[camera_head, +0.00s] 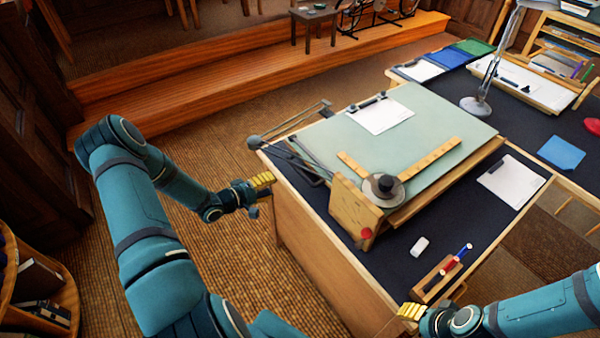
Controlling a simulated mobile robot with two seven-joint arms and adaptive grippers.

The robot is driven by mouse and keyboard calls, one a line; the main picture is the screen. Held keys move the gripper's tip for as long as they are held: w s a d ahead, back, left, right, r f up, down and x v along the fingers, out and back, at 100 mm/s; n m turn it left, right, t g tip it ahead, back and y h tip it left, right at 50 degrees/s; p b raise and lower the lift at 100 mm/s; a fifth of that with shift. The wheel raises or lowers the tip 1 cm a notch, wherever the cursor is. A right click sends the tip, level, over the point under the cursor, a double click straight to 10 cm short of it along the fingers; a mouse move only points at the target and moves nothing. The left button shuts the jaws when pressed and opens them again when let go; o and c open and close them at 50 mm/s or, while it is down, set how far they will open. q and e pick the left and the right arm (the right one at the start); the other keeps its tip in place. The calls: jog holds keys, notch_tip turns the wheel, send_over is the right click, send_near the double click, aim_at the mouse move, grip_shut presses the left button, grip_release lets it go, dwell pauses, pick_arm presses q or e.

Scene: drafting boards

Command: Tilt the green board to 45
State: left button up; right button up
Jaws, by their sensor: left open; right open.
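The pale green drafting board (445,118) lies at a low slope on a wooden base on the dark desk; I cannot read its angle. A white sheet (380,115) is clipped near its far left edge, and a wooden straightedge with a round dark head (384,188) lies across it. An upright wooden plate (350,207) with a red knob (366,233) stands at its near left corner. My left gripper (264,182) is open and empty, left of the desk and apart from the board. My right gripper (409,311) is open and empty near the desk's front edge.
A wooden pen tray (436,278) and a white eraser (419,246) lie between my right gripper and the board. Jointed metal arms (300,160) stand along the board's left side.

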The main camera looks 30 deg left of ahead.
aim_at(300, 171)
pick_arm(q)
jog(key=x, duration=1.2)
jog(key=shift+w+a+r+b, duration=0.1)
jog(key=shift+w+r+b, duration=0.1)
jog(key=shift+w+b, duration=0.3)
grip_shut()
